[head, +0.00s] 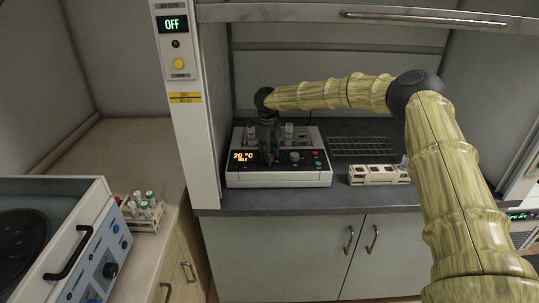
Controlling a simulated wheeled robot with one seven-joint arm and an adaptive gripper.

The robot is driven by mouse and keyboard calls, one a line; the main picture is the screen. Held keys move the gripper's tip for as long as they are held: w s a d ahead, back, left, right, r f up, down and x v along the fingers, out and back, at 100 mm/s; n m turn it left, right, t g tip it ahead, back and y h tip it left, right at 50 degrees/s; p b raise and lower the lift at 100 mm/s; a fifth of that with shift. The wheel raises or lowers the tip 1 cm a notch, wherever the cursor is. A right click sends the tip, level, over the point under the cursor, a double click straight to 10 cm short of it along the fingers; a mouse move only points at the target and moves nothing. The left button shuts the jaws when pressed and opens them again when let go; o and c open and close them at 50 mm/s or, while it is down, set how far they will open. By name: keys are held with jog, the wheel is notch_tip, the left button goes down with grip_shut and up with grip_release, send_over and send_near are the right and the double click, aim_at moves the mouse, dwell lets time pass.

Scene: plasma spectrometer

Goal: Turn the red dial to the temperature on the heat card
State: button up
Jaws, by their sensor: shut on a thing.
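A white heater block (310,180) stands on the fume hood's worktop. Its orange display (243,157) reads 20 °C, with a smaller word under it. My gripper (269,158) points down at the front panel, just right of the display, and is shut on the red dial, which it mostly hides. A dark knob (294,157) is to the right of my gripper, with small red and green buttons (317,158) beyond it. I cannot make out a heat card in this view.
A wooden rack (378,175) and a wire rack (362,146) are to the right of the block. The raised sash (400,14) spans the top. A hood post (178,60) with an OFF display is at left. A tube rack (143,212) stands on the left bench.

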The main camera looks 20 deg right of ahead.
jog(key=m, duration=0.6)
jog(key=shift+w+m+b, duration=0.1)
jog(key=shift+m+b, duration=0.2)
jog(key=shift+b, duration=0.1)
jog(key=m, duration=0.5)
jog(key=shift+g+b, duration=0.3)
jog(key=shift+b, duration=0.05)
jog(key=shift+m, duration=0.3)
jog(key=o, duration=1)
jog(key=r, duration=1.2)
jog(key=shift+w+a, duration=0.15)
jog(key=shift+a, duration=0.15)
jog(key=shift+f, duration=0.1)
